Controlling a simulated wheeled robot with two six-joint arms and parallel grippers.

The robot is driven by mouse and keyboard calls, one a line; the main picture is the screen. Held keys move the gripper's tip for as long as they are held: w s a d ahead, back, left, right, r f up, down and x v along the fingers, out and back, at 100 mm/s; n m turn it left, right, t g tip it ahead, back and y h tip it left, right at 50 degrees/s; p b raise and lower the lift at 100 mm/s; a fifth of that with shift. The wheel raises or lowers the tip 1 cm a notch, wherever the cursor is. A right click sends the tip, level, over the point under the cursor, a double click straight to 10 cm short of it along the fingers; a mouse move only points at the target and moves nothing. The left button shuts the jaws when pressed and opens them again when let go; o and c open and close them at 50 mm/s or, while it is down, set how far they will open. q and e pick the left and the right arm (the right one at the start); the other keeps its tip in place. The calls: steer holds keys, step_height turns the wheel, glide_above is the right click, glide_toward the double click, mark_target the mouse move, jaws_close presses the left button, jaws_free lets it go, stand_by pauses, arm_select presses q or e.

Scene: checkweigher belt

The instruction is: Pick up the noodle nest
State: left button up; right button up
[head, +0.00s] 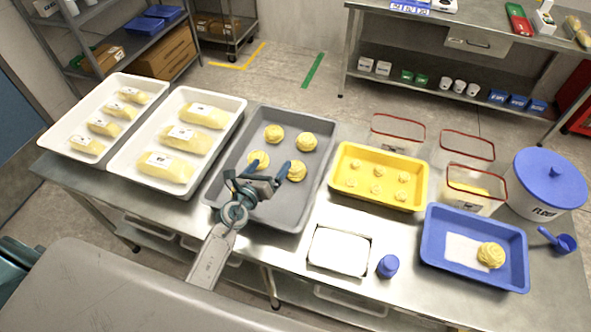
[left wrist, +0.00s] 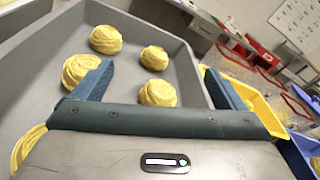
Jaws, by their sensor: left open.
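Several round yellow noodle nests lie in the grey tray (head: 226,191), among them a back-left nest (head: 275,134), a back-right nest (head: 306,142), a front-left nest (head: 258,160) and a front-right nest (head: 296,170). Another nest (head: 491,255) lies in the blue tray (head: 474,279), partly on a white sheet. My left gripper (head: 257,176) is open and empty over the front part of the grey tray. In the left wrist view, nests (left wrist: 158,93) show between and beyond its fingers, and one nest (left wrist: 28,148) is partly hidden at lower left. My right gripper is not in view.
White trays of wrapped yellow packs (head: 182,132) stand left of the grey tray. A yellow tray (head: 377,201) with small pieces, clear red-rimmed bins (head: 397,129), a white plate (head: 340,250) and a blue-capped jar (head: 388,266) stand right. A large blue-lidded tub (head: 549,180) stands far right.

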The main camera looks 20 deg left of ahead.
mark_target(290, 173)
arm_select(q)
steer(key=d+f+m+g, duration=0.1)
steer(key=f+m, duration=0.1)
steer(key=f+m+g+h, duration=0.1)
steer(key=f+m, duration=0.1)
steer(key=w+d+f+m+g, duration=0.1)
steer(key=f+m, duration=0.1)
steer(key=shift+d+f+g+h, duration=0.3)
steer(key=shift+f+h, duration=0.1)
steer(key=shift+x, duration=0.75)
steer(key=x, duration=0.1)
steer(key=p+x, duration=0.1)
steer(key=x, duration=0.2)
steer(key=shift+w+d+r+p, duration=0.2)
steer(key=shift+w+d+p, duration=0.1)
steer(key=shift+w+d, duration=0.1)
steer(key=shift+w+f, duration=0.3)
steer(key=shift+w, duration=0.15)
steer(key=c, duration=1.1)
